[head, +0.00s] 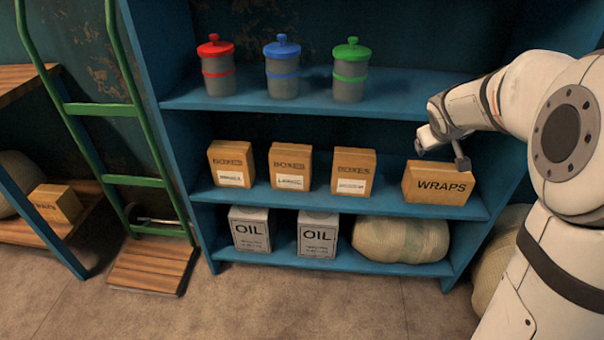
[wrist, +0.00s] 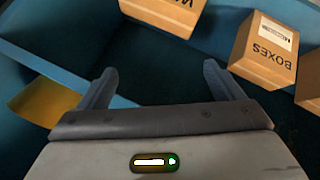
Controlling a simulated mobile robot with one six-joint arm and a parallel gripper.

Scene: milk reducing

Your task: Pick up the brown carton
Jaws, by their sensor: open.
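Several brown cartons are in view, and I cannot tell which one the task means. The wide brown carton marked WRAPS (head: 438,186) sits at the right end of the middle shelf. To its left stand three upright cartons marked BOXES: the left one (head: 231,165), the middle one (head: 290,168) and the right one (head: 353,172). My gripper (head: 442,152) is open and empty, at the upper edge of the WRAPS carton in the head view. In the wrist view, between the fingers (wrist: 160,72) is dark empty space; the WRAPS carton (wrist: 165,10) and a BOXES carton (wrist: 264,50) lie beyond, upside down.
Red (head: 217,66), blue (head: 282,68) and green (head: 350,70) lidded canisters stand on the upper shelf. Two OIL cans (head: 250,230) and a sack (head: 403,239) fill the bottom shelf. A green hand truck (head: 120,182) leans at left. A gap separates the WRAPS carton from the BOXES cartons.

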